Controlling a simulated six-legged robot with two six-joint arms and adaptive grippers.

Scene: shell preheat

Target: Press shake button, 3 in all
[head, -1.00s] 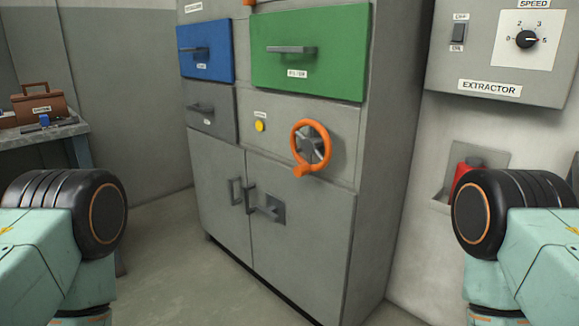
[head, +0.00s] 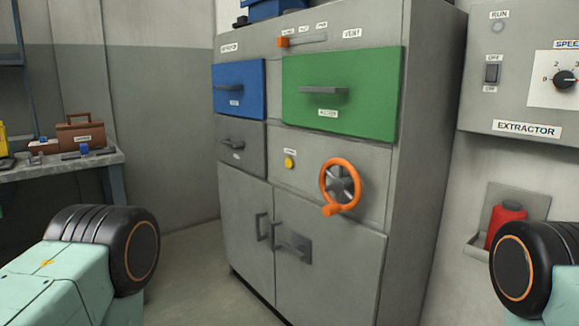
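A small round yellow button (head: 289,163) with a small label above it sits on the grey cabinet (head: 330,235). It is right of the grey drawer (head: 238,147) and left of an orange handwheel (head: 340,186). The label is too small to read, so I cannot tell for sure that this is the shake button. Nothing touches the button. Parts of my two arms show at the lower left and lower right, well apart from the cabinet. Neither gripper is in view.
The cabinet also has a blue drawer (head: 239,89), a green drawer (head: 342,93), an orange slider (head: 283,42) and lower doors with handles. At right are an extractor box (head: 525,110) and a red bottle (head: 505,222). A workbench (head: 60,167) stands at left. Floor shows before the cabinet.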

